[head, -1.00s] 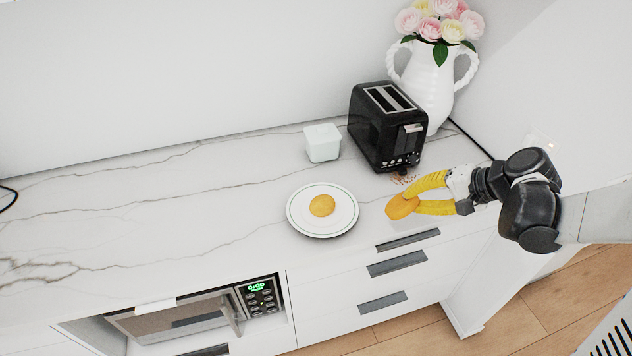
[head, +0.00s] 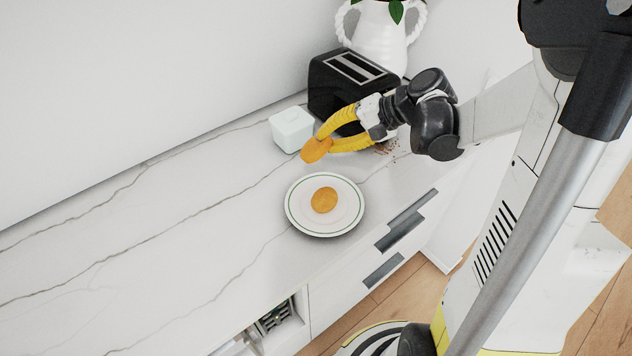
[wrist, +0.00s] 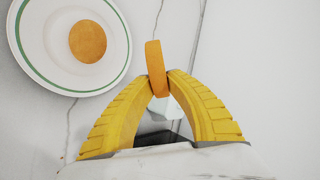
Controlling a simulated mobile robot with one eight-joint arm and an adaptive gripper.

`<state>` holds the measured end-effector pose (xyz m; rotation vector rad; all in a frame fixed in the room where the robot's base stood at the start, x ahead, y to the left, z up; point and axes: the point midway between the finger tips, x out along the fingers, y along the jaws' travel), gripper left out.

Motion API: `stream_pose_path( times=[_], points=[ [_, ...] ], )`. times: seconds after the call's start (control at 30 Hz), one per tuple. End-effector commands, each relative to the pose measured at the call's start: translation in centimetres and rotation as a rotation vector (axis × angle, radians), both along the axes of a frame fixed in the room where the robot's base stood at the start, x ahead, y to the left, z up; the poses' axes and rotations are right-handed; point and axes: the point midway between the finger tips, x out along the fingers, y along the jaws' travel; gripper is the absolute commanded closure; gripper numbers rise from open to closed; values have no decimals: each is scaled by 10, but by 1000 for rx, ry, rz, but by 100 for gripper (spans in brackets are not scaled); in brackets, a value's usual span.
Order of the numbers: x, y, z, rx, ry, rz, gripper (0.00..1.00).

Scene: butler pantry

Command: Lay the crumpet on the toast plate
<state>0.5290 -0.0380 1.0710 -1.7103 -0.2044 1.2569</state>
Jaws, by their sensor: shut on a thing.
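My gripper (head: 326,142) has yellow ribbed fingers and is shut on a round orange-brown crumpet (head: 315,151). In the wrist view the held crumpet (wrist: 155,68) stands edge-on between the fingertips (wrist: 158,82). The toast plate (head: 296,217) is white with a green ring and lies on the counter, just below the held crumpet in the head view. A second crumpet (head: 324,200) lies flat in its middle. In the wrist view the plate (wrist: 36,56) is at the upper left, apart from the held crumpet. The held crumpet appears raised above the counter.
A black toaster (head: 330,88) stands behind my gripper, with a white vase (head: 378,38) behind it. A pale square container (head: 291,130) is close left of the fingers. Crumbs (head: 386,147) lie by the toaster. The marble counter (head: 130,240) is clear to the left.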

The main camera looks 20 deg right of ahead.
Motion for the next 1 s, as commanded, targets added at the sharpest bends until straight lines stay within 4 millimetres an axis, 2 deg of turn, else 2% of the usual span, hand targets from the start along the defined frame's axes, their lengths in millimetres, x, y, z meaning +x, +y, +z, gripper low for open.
stream_pose_path(
  times=[0.03,0.43,0.6,0.87,0.9,1.0],
  points=[
    [0,0,-11,0,0,0,97],
    [0,0,-74,0,0,0,97],
    [0,0,-82,0,0,0,97],
    [0,0,-81,0,0,0,97],
    [0,0,-81,0,0,0,70],
    [0,0,-81,0,0,0,69]
  ],
)
